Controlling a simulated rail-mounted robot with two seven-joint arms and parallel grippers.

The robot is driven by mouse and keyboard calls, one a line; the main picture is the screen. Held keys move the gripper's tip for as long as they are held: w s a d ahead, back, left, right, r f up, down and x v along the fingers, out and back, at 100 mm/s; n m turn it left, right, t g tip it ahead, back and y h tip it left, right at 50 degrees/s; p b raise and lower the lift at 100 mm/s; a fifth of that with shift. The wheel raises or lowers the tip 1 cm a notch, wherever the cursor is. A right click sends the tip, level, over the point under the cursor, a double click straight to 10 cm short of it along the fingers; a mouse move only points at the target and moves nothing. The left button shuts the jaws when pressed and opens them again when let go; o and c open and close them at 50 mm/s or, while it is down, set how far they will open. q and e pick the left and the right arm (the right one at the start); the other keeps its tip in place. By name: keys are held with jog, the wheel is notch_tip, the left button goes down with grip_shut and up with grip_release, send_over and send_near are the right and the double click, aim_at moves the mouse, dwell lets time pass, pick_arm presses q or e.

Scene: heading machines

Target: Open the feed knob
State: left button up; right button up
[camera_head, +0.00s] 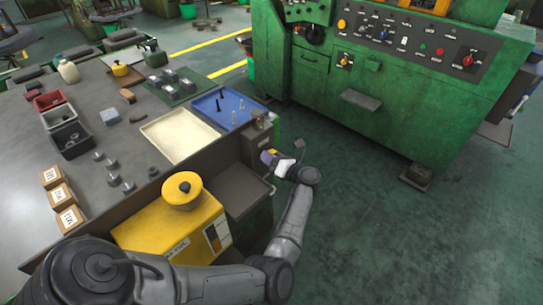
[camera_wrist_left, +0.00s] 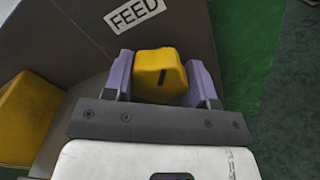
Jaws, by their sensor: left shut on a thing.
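The knob's far side is hidden. My right gripper is not in view.
A yellow machine (camera_head: 175,232) with a round yellow top stands left of my forearm. A blue tray (camera_head: 224,106) and a cream tray (camera_head: 180,138) lie on the workbench (camera_head: 105,185). A large green machine (camera_head: 390,110) stands behind. The floor at right is clear.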

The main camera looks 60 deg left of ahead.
pick_arm(q)
jog(key=m+p, duration=0.1)
jog(key=m, duration=0.1)
jog(key=m+p, duration=0.1)
jog(key=m, duration=0.2)
jog(key=shift+r+m, duration=0.2)
jog(key=shift+m, duration=0.1)
jog(key=m+p, duration=0.2)
jog(key=m, duration=0.2)
jog(key=shift+m, duration=0.3)
jog(key=shift+s+m, duration=0.1)
jog(key=shift+m, duration=0.2)
jog(key=o, duration=0.9)
jog(key=shift+f, duration=0.1)
